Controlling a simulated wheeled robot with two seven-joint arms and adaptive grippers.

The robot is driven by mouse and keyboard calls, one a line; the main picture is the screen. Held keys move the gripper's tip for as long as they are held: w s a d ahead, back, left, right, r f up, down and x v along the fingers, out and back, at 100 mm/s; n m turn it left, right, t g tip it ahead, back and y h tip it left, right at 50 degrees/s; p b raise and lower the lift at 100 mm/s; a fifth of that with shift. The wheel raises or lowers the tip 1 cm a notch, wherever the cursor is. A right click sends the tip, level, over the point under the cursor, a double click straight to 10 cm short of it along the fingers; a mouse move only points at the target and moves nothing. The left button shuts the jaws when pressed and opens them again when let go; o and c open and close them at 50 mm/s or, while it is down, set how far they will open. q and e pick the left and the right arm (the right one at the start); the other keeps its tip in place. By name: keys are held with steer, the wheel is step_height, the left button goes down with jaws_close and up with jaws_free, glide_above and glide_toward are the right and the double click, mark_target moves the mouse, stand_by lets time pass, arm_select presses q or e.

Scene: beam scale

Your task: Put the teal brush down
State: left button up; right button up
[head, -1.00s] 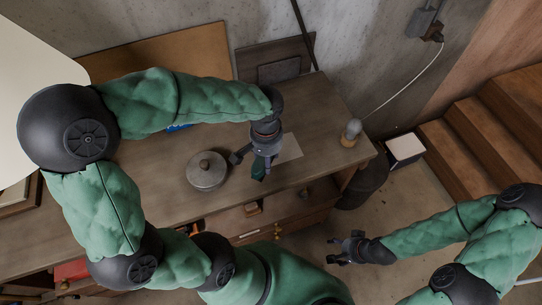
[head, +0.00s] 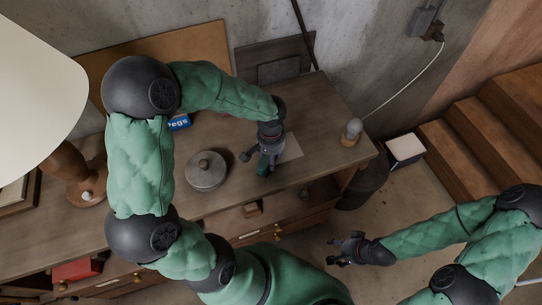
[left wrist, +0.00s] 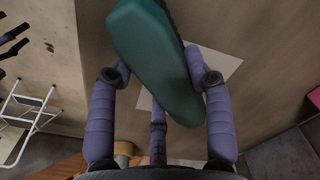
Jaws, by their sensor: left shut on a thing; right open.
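The teal brush (left wrist: 155,58) is in my left gripper (left wrist: 160,78), between its purple fingers in the left wrist view. In the head view the brush (head: 263,165) is a small teal shape below my left gripper (head: 262,156), over the wooden bench top (head: 315,120). A pale sheet (head: 291,147) lies beside it on the bench and shows behind the brush in the left wrist view (left wrist: 222,68). I cannot tell whether the brush touches the bench. My right gripper (head: 342,250) is open and empty, low in front of the bench.
A round lidded metal pot (head: 206,170) stands left of my left gripper. A small bulb-like object (head: 352,130) stands at the bench's right end. A blue box (head: 179,122) lies at the back, a lamp (head: 40,90) at left.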

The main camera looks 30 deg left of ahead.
arm_select(q)
steer(key=shift+f, duration=0.15)
steer(key=o, duration=1.1)
steer(key=shift+r, duration=0.2)
steer(key=shift+r, duration=0.3)
step_height(320, 180, up, 12)
steer(key=p, duration=0.1)
steer(key=shift+f, duration=0.25)
